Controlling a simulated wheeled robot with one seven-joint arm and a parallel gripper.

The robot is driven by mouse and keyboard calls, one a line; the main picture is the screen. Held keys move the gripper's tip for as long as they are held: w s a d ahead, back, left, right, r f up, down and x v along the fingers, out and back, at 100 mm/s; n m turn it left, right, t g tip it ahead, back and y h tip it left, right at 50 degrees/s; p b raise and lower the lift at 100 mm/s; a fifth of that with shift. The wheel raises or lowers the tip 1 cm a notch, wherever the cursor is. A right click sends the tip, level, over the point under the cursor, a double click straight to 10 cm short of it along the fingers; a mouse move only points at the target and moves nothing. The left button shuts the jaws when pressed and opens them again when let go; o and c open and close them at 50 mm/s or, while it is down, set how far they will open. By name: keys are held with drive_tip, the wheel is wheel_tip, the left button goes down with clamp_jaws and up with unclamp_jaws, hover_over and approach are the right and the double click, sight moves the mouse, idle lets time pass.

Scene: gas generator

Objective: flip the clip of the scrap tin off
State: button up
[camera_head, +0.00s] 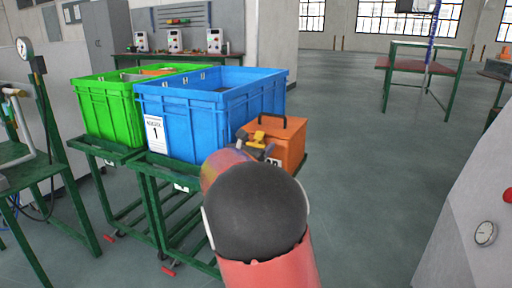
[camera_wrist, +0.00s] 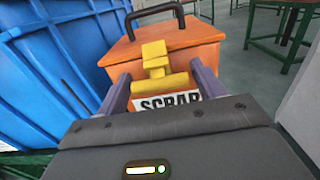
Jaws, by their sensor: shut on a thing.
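The scrap tin is an orange box (camera_head: 291,141) with a black carry handle on its lid, standing beside the blue crate on a green stand. In the wrist view the tin (camera_wrist: 190,40) fills the upper middle, with a white label reading SCRAP (camera_wrist: 168,101) on its front. A yellow clip (camera_wrist: 155,58) sits at the lid's front edge above the label. My gripper (camera_wrist: 158,84) has its two purple fingers on either side of the clip's lower yellow bar and is shut on it. In the head view my arm partly hides the tin's front and the clip.
The blue crate (camera_head: 205,112) stands close at the tin's left, with a green crate (camera_head: 108,112) beyond it. Green wheeled stands (camera_head: 150,182) carry them. A grey cabinet (camera_head: 468,235) is at the right. The floor between is clear.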

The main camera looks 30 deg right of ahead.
drive_tip(key=f+h+b, duration=0.1)
drive_tip(key=b, duration=0.3)
drive_tip(key=shift+f+t, duration=0.2)
drive_tip(key=shift+t, duration=0.2)
drive_tip(key=t+h+b, duration=0.1)
drive_tip(key=b, duration=0.4)
drive_tip(key=f+t+h+b, duration=0.1)
drive_tip(key=h+b, duration=0.1)
drive_tip(key=b, duration=0.4)
drive_tip(key=shift+s+a+t, duration=0.2)
drive_tip(key=shift+t, duration=0.1)
drive_tip(key=shift+r, duration=0.15)
drive_tip(key=o, duration=0.9)
drive_tip(key=shift+a, duration=0.1)
